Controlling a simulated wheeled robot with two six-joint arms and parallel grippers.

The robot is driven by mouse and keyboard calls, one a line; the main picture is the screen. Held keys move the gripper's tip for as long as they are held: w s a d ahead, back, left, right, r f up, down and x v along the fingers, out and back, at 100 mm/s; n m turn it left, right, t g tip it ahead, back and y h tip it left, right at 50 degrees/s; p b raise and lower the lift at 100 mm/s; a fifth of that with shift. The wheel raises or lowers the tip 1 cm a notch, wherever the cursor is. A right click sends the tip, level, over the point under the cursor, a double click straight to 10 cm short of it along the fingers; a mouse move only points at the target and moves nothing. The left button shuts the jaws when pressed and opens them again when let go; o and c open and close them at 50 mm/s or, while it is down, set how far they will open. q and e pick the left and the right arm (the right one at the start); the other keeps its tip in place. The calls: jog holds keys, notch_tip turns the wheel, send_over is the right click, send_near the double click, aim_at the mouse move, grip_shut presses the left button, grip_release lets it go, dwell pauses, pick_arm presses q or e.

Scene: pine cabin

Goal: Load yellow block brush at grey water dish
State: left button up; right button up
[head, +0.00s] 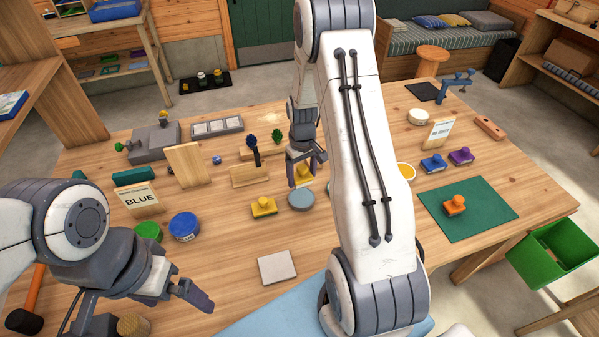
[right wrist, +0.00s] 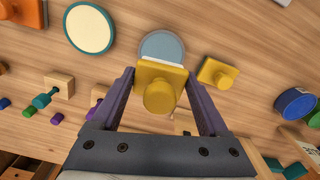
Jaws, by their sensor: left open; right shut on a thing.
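My right gripper (head: 300,173) is shut on a yellow block brush (head: 305,177), gripped by its sides. In the right wrist view the held brush (right wrist: 160,88) has a round knob and a pale strip along its far edge. The grey water dish (head: 301,199) lies just in front of the brush in the head view. In the right wrist view the brush overlaps part of the dish (right wrist: 162,45); I cannot tell whether they touch. My left gripper (head: 188,290) is open and empty over the front left of the table.
A second yellow block (head: 263,208) sits left of the dish. An orange block (head: 454,205) rests on a green mat (head: 485,212) at right.

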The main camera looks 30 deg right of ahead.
aim_at(301, 197)
jog(key=shift+f+b, duration=2.3)
jog(key=shift+f, duration=0.65)
jog(key=shift+f+b, duration=0.3)
jog(key=shift+f, duration=0.15)
jog(key=shift+s+a+f, duration=0.1)
notch_tip(301, 197, up, 7)
jog(key=p, duration=0.6)
dwell(0.3)
